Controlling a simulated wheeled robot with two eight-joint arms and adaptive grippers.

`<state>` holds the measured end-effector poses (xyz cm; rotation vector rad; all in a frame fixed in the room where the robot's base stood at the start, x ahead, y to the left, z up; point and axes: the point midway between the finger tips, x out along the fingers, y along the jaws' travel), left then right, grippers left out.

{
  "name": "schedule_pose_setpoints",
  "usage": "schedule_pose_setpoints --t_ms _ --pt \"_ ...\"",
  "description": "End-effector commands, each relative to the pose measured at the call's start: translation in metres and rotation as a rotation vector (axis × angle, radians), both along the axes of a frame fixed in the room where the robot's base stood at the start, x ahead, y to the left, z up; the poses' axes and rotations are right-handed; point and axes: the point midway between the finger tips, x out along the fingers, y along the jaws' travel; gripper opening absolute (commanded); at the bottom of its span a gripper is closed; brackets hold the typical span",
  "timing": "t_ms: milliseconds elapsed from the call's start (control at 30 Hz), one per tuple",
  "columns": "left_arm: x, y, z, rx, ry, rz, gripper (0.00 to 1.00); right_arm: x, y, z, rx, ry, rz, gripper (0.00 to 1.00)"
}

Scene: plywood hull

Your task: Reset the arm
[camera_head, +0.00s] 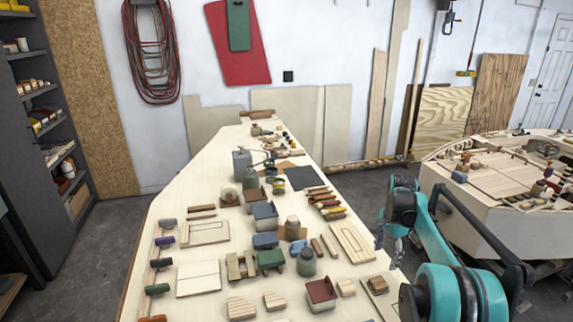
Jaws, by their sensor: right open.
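My right arm (432,235) is teal and dark grey and comes in from the lower right, bent at the elbow. My right gripper (389,246) points down beside the right edge of the workbench (152,215). It is open, and I see nothing between its fingers. It is small in the picture, and I cannot tell its exact height against the bench top. My left arm and left gripper are not in view.
The bench holds many small things, among them a dark red box (321,293), a green jar (306,262) and wooden blocks (241,307). A plywood hull (470,215) stands at the right. Grey floor (365,180) shows between bench and hull. Shelves (35,130) stand at the left.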

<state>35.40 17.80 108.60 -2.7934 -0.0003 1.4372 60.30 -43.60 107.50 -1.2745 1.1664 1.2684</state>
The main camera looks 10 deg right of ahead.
Motion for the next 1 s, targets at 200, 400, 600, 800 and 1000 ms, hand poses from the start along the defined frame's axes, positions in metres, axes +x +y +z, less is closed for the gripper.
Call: schedule_pose_setpoints --t_ms 200,400,600,800,1000 --pt "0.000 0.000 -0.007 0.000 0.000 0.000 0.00 -0.021 0.047 0.025 -0.035 -0.069 0.188 0.66" --pt "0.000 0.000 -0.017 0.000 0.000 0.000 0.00 -0.070 0.118 0.047 -0.110 -0.185 0.516 0.66" --pt "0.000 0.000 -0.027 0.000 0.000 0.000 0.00 -0.132 0.179 0.044 -0.207 -0.298 0.840 0.66" --pt "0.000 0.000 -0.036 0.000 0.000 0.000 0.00 -0.196 0.225 0.015 -0.324 -0.403 1.147 0.66" --pt "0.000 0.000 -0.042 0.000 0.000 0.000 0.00 -0.238 0.250 -0.019 -0.422 -0.473 1.360 0.66"
